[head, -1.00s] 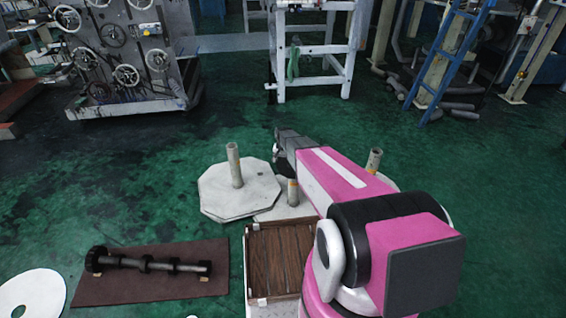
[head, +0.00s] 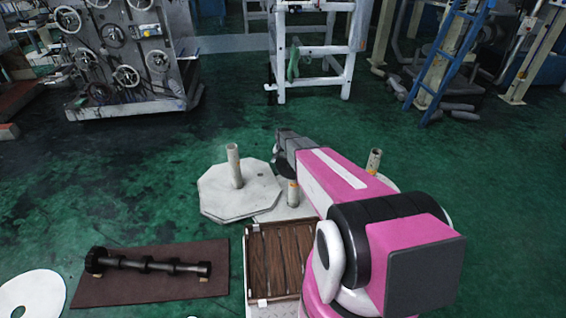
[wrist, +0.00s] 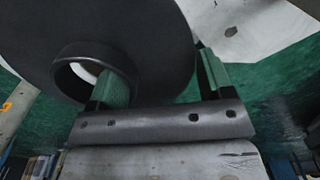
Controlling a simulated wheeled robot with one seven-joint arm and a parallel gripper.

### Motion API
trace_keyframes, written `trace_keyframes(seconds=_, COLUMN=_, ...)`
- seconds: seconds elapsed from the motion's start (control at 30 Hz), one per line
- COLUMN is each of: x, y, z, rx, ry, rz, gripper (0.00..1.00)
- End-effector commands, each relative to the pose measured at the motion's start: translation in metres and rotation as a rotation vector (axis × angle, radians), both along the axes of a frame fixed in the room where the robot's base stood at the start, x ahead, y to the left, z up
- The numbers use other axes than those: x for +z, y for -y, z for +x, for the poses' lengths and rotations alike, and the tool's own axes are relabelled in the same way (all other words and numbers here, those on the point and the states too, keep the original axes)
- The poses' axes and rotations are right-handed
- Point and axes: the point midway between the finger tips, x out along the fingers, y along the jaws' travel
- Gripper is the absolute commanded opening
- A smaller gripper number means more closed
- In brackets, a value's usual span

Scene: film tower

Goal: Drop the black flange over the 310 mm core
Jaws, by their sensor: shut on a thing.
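The black flange (wrist: 150,35) is a dark disc with a raised hub ring, filling the upper left of the wrist view. My gripper (wrist: 163,82) is shut on it, one green-padded finger at the hub ring, the other beyond the disc's edge. In the head view my gripper (head: 285,152) hangs over the floor plates, with the flange as a dark shape at its end. Three upright cores show: a tall one (head: 234,166) at left, a short one (head: 292,194) in the middle and one (head: 374,160) behind my arm. I cannot tell which is 310 mm.
The left core stands on a pale octagonal plate (head: 215,202). A slatted brown crate (head: 280,262) stands nearer. A dark shaft (head: 150,264) lies on a brown mat (head: 120,292). A white disc (head: 35,292) is at lower left. Green floor beyond the plates is clear.

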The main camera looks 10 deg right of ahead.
Motion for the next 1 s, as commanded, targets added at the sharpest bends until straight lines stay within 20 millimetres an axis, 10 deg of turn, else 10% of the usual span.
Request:
trace_keyframes(seconds=0.97, x=-0.013, y=0.000, z=0.000, rx=0.000, ry=0.000, rz=0.000, gripper=0.46)
trace_keyframes(seconds=1.0, x=-0.013, y=0.000, z=0.000, rx=0.000, ry=0.000, rz=0.000, gripper=0.77)
